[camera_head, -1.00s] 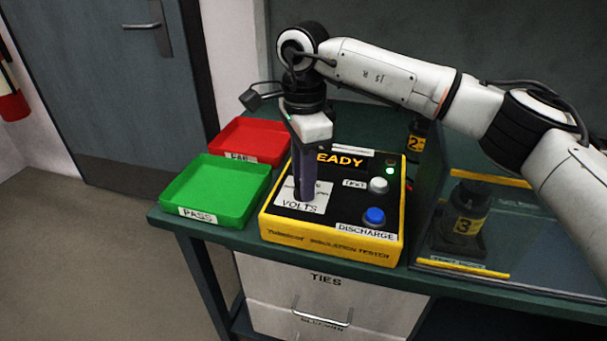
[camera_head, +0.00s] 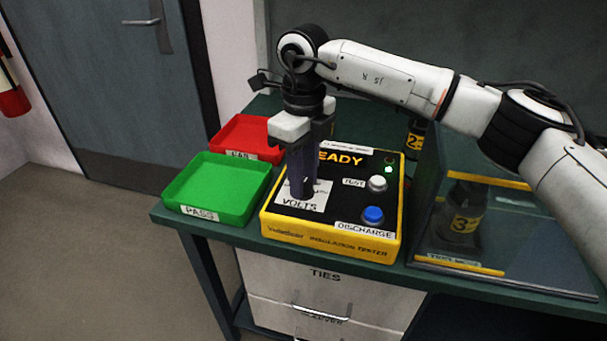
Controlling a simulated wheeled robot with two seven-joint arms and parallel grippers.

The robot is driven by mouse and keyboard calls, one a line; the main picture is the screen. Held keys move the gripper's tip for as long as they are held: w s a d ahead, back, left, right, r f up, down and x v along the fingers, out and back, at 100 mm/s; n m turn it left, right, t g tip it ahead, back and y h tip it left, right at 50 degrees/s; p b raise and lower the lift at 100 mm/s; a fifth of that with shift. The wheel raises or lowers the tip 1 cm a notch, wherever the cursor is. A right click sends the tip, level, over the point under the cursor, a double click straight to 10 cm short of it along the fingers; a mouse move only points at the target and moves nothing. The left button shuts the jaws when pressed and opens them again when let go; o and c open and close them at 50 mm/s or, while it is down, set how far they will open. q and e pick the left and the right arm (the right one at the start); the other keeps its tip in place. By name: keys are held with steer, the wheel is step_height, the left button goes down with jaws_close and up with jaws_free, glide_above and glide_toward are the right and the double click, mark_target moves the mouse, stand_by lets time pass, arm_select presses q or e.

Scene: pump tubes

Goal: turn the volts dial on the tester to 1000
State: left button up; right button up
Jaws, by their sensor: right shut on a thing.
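The yellow and black insulation tester (camera_head: 330,243) sits on the green bench, with a display reading partly "EADY" and a lit green lamp. Its volts dial is hidden by my right gripper (camera_head: 302,192), which points straight down at the white VOLTS panel (camera_head: 317,202). My right gripper is shut on the dial; the dial's pointer and most of its scale cannot be read. The grey TEST button (camera_head: 377,184) and blue DISCHARGE button (camera_head: 373,215) are to the right of the gripper. My left gripper is not in view.
A green PASS tray (camera_head: 217,213) and a red tray (camera_head: 246,132) stand left of the tester. A clear-walled case (camera_head: 500,235) with a pump marked 3 (camera_head: 463,222) stands to the right. Another item marked 2 (camera_head: 416,138) is behind the tester.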

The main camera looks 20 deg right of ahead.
steer(key=m, duration=0.6)
steer(key=shift+m+p, duration=0.3)
steer(key=m, duration=0.5)
steer(key=shift+m, duration=0.3)
steer(key=o, duration=1.1)
steer(key=shift+c, duration=0.2)
step_height(320, 180, up, 10)
steer(key=shift+r, duration=0.2)
